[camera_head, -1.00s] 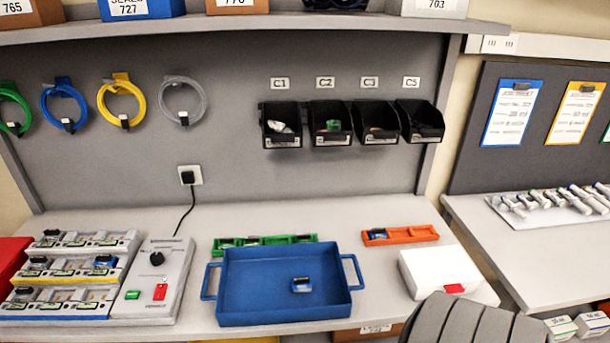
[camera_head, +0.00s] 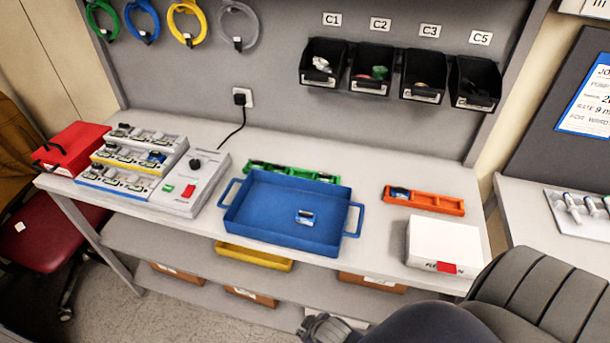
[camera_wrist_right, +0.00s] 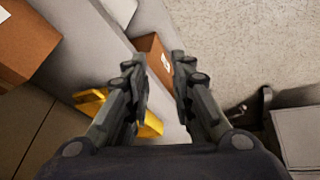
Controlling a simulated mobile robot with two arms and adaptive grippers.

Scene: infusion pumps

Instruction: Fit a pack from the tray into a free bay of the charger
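One small pack (camera_head: 305,217), blue and pale with a dark part, lies in the right half of the blue tray (camera_head: 262,235) on the bench. The charger (camera_head: 135,160) stands to the left in stepped rows with grey, yellow and blue fronts. A blue pack (camera_head: 157,157) sits at the right of its middle row; several bays look empty, but small details are unclear. My right gripper (camera_head: 325,328) shows partly at the bottom of the head view, below the bench front. In the right wrist view its fingers (camera_wrist_right: 160,75) are apart with nothing between them. My left gripper is out of view.
A control box (camera_head: 192,183) adjoins the charger. A green rack (camera_head: 290,172) stands behind the tray, an orange rack (camera_head: 423,200) and white box (camera_head: 440,247) to its right. A lower shelf (camera_head: 185,248) holds a yellow tray (camera_head: 252,256). Black bins (camera_head: 395,75) hang above.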

